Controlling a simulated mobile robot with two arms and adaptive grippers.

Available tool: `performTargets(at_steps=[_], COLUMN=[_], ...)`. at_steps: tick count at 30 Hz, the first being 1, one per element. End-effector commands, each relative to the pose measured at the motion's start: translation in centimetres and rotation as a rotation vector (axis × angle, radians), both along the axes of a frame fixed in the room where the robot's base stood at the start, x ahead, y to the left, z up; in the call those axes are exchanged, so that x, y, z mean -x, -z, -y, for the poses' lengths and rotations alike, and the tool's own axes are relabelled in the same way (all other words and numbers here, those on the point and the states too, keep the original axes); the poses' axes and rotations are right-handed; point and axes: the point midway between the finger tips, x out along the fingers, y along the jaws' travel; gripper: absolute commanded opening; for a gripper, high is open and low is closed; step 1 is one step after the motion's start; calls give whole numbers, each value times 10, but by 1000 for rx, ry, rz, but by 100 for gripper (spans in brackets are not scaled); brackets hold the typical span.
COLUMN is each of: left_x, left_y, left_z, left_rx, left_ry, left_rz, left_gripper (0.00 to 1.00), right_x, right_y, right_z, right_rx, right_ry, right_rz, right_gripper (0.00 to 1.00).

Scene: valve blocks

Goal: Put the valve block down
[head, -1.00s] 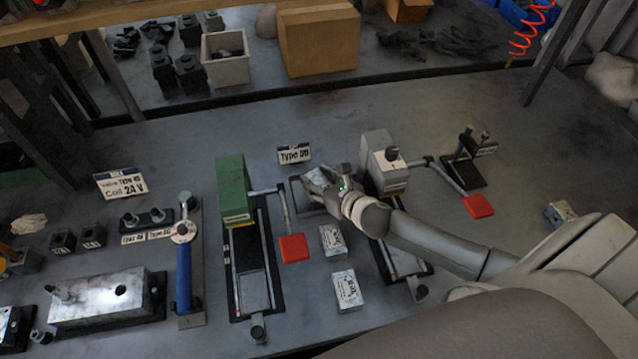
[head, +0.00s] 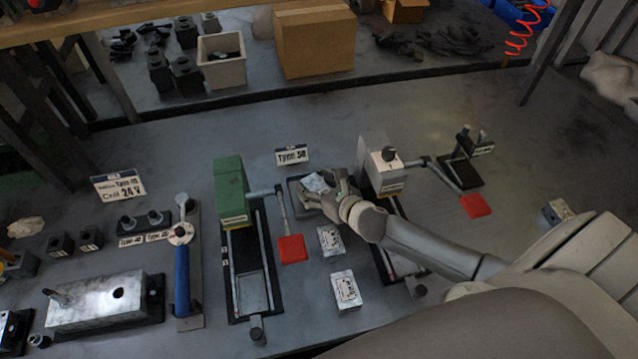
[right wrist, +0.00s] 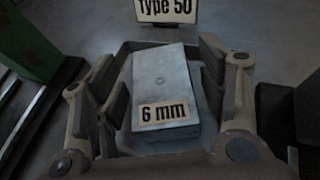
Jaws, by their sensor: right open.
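The valve block (right wrist: 160,80) is a pale grey box with a "6 mm" label on its near face. It sits in a shallow dark tray (right wrist: 127,47), turned slightly against the tray's sides. In the head view the block (head: 315,183) shows just left of my right gripper (head: 328,190), partly hidden by it. My right gripper (right wrist: 168,100) is open, with a finger on each side of the block. A gap shows at the right finger; the left finger is close to the block, and I cannot tell if it touches. My left gripper is not in view.
A "Type 50" sign (head: 292,155) stands behind the tray. A green clamp (head: 230,190) with a red handle pad is to the left, a grey clamp (head: 378,165) to the right. Two labelled blocks (head: 330,240) (head: 346,290) lie in front.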

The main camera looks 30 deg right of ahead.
Motion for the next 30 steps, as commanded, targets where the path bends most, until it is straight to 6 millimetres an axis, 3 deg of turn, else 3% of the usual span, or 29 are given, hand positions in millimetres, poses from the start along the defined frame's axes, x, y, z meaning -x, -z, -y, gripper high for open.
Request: performTargets(at_steps=[5, 21, 30], left_x=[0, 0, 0], left_y=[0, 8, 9], left_z=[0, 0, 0], left_rx=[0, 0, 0], left_ry=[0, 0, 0], left_rz=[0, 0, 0], left_gripper=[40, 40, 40], right_x=[10, 93, 109], right_y=[-5, -40, -48], right_z=[2, 14, 15], right_rx=[1, 0, -1], right_ry=[0, 0, 0], right_rz=[-1, -2, 0], right_gripper=[66, 66, 66])
